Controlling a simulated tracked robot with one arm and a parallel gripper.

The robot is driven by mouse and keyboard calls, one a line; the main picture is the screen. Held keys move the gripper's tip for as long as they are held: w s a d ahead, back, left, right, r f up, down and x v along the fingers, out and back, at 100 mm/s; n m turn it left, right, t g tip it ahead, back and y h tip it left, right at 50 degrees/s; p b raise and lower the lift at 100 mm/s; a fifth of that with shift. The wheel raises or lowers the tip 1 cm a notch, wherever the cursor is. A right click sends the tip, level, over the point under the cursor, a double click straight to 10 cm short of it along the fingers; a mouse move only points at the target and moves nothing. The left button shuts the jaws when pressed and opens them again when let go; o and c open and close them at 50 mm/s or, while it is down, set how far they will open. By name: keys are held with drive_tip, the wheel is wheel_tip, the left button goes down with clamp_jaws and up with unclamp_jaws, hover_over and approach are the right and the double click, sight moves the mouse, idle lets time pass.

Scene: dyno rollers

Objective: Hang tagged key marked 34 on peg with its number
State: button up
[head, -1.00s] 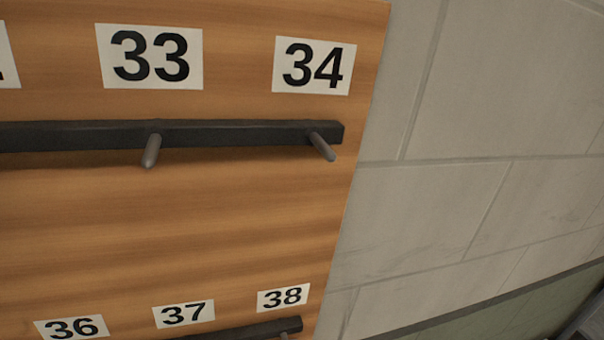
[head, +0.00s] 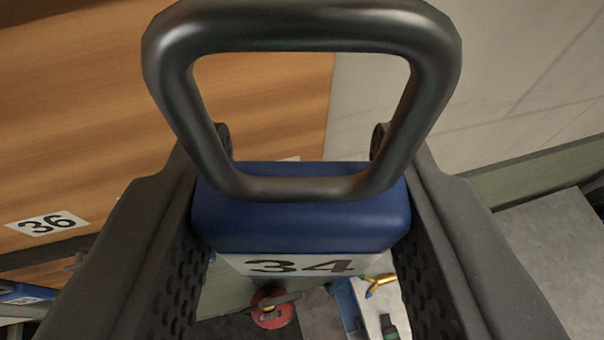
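My gripper (head: 302,215) is shut on the blue tagged key (head: 300,225). Its two dark fingers press on the tag's left and right sides. The tag's white label reads 34 and faces me at the lower edge. A large dark loop (head: 302,28) stands up from the tag, empty, and fills the upper middle of the view. The wooden board (head: 90,120) is behind and beyond the gripper. The peg for 34 and its number label are not visible in the head view now.
A white label reading 36 (head: 47,223) is on the board at left. A grey wall (head: 480,80) is on the right. Below are a grey surface (head: 560,260), a red round object (head: 273,308) and a yellow-handled tool (head: 380,284). A blue item (head: 22,294) shows at lower left.

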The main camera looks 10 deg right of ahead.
drive_tip(key=w+f+p, duration=0.1)
drive_tip(key=w+p, duration=0.4)
drive_tip(key=w, duration=0.3)
drive_tip(key=shift+w+a+f, duration=0.2)
drive_tip(key=shift+a+f, duration=0.05)
idle(0.8)
drive_tip(key=shift+f, duration=0.1)
idle(0.5)
